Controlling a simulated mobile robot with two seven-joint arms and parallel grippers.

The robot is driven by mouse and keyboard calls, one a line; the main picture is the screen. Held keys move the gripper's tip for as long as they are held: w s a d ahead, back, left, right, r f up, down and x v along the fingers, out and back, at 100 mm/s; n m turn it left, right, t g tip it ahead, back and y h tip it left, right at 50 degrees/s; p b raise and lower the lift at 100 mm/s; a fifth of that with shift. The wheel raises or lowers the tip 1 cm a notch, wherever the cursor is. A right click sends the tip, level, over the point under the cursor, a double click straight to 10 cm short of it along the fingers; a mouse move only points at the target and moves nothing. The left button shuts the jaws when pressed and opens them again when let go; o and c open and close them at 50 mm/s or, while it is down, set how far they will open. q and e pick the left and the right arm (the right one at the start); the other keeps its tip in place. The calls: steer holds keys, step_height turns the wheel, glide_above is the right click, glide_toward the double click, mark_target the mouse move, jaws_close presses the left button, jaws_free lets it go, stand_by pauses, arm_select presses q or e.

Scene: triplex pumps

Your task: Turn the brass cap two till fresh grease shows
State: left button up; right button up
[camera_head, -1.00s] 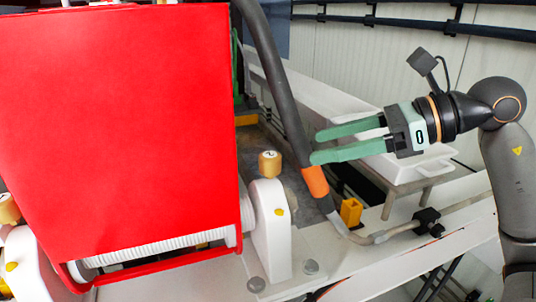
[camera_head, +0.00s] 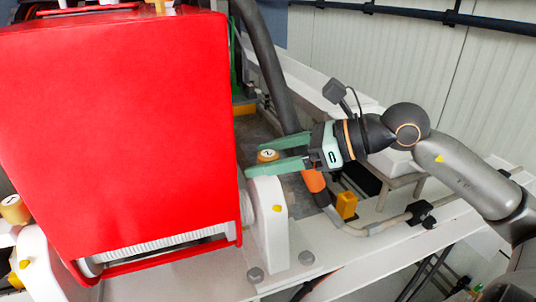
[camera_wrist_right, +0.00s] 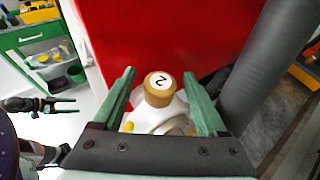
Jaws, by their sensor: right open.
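Brass cap two (camera_head: 268,156) sits upright on the white bearing housing (camera_head: 268,225) beside the red cover. It also shows in the right wrist view (camera_wrist_right: 159,93), its white top marked 2. My right gripper (camera_head: 247,156) is open, with one green finger on each side of the cap. In the right wrist view, gaps show between the cap and both fingers. No grease can be made out at the cap.
The large red cover (camera_head: 120,130) stands close left of the cap. A dark hose with an orange end (camera_head: 313,181) runs just behind my right gripper. A second brass cap (camera_head: 14,209) is at the far left. A yellow block (camera_head: 346,205) stands on the frame at right.

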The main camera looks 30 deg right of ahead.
steer(key=shift+c, duration=0.3)
jaws_close()
arm_select(q)
steer(key=shift+f, duration=0.1)
arm_select(e)
steer(key=shift+f+m+t+h+b, duration=0.2)
steer(key=shift+m+t+h+b, duration=0.25)
steer(key=shift+b, duration=0.55)
steer(key=m+t+h+b, duration=0.2)
steer(key=m+h+b, duration=0.3)
steer(key=b, duration=0.4)
steer(key=shift+f+h, duration=0.15)
steer(key=shift+h, duration=0.1)
steer(key=m+h+b, duration=0.2)
steer(key=b, duration=0.3)
steer(key=shift+m+t+h+b, duration=0.25)
steer(key=shift+h+b, duration=0.15)
steer(key=shift+b, duration=0.4)
arm_select(q)
steer(key=w+d+f+b, duration=0.1)
steer(key=d+f, duration=0.2)
steer(key=f, duration=1.2)
steer(key=shift+w+m+h, duration=0.3)
steer(key=shift+h, duration=0.1)
arm_select(e)
steer(key=shift+r+m+h, duration=0.25)
steer(key=shift+m+h, duration=0.25)
steer(key=shift+h, duration=0.1)
